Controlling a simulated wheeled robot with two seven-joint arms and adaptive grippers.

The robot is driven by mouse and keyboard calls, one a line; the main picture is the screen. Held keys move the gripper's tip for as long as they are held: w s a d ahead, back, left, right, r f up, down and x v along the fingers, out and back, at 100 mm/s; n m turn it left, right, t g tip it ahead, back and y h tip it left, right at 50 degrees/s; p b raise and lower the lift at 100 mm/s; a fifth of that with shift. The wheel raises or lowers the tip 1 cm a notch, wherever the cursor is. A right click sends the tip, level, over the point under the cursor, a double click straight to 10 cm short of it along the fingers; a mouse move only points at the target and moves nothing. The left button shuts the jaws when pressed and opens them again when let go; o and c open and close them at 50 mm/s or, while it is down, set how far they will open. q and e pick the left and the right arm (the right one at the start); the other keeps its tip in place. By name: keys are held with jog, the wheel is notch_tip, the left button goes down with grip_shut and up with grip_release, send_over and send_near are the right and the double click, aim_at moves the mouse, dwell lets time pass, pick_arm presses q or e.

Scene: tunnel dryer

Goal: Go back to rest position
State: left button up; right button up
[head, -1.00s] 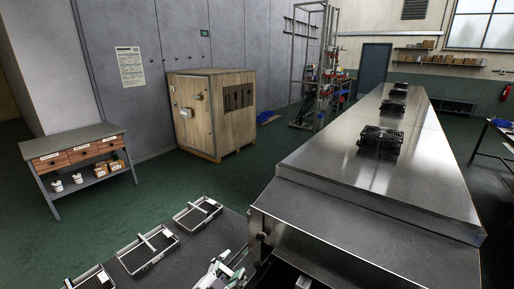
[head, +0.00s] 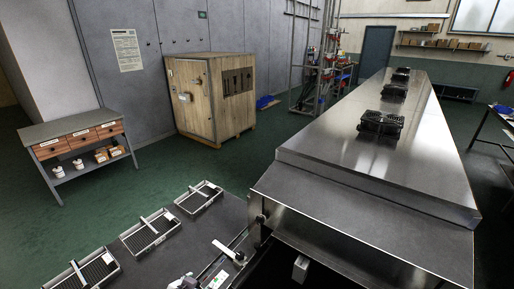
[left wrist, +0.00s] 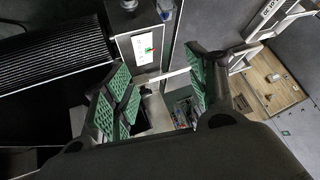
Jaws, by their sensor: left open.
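My left gripper (left wrist: 158,98) shows in the left wrist view. Its two green-padded fingers stand apart with nothing held between them. Behind the fingers are a dark ribbed surface (left wrist: 52,48), a grey housing with a white label (left wrist: 143,46), and a wooden surface at the right (left wrist: 268,84). In the head view I cannot clearly make out the left gripper. White and dark parts at the bottom edge are cut off. My right gripper is not in view.
The long steel tunnel dryer (head: 365,205) fills the right side. Several shallow trays (head: 150,232) lie on a dark table (head: 224,222) at its near left. A workbench (head: 70,132) and a wooden crate (head: 212,98) stand farther left, with clear green floor between.

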pick_arm(q)
jog(key=shift+s+a+n+g, duration=1.3)
jog(key=shift+s+a+g, duration=0.7)
jog(key=shift+s, duration=3.5)
notch_tip(320, 180, down, 33)
jog(key=s+g, duration=0.2)
jog(key=s, duration=0.1)
jog(key=s+a+f, duration=0.1)
jog(key=s+f, duration=0.8)
jog(key=s, duration=0.2)
jog(key=s+a+f+g, duration=0.1)
jog(key=s+a+f, duration=0.1)
jog(key=s+f, duration=0.8)
jog(key=shift+s+a+f+y, duration=0.3)
jog(key=shift+s+y, duration=0.1)
jog(key=shift+s, duration=0.1)
